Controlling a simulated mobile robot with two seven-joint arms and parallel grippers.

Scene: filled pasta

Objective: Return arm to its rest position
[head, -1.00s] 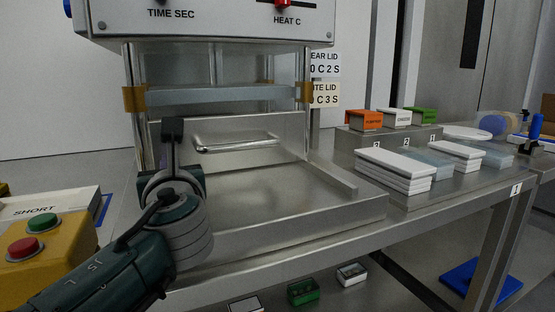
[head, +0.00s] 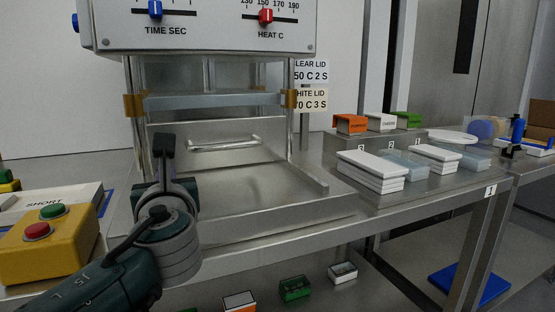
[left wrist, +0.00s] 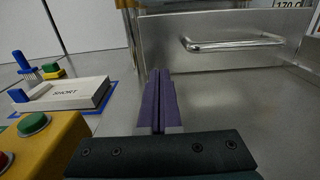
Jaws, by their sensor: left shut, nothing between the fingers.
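My left gripper (head: 164,145) is in front of the sealing machine, at the left side of its metal base. In the left wrist view its two purple fingers (left wrist: 158,98) are pressed together with nothing between them. The machine's drawer front (head: 220,150) with its metal bar handle (head: 226,144) stands beyond the gripper; the handle also shows in the left wrist view (left wrist: 235,42). The fingers are apart from the handle. My right gripper is in neither view.
A yellow box (head: 50,243) with green and red buttons stands left of my arm, near a white block marked SHORT (head: 45,205). White lids (head: 372,172) and clear lids (head: 405,163) are stacked on the right. Small boxes lie on the lower shelf (head: 295,288).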

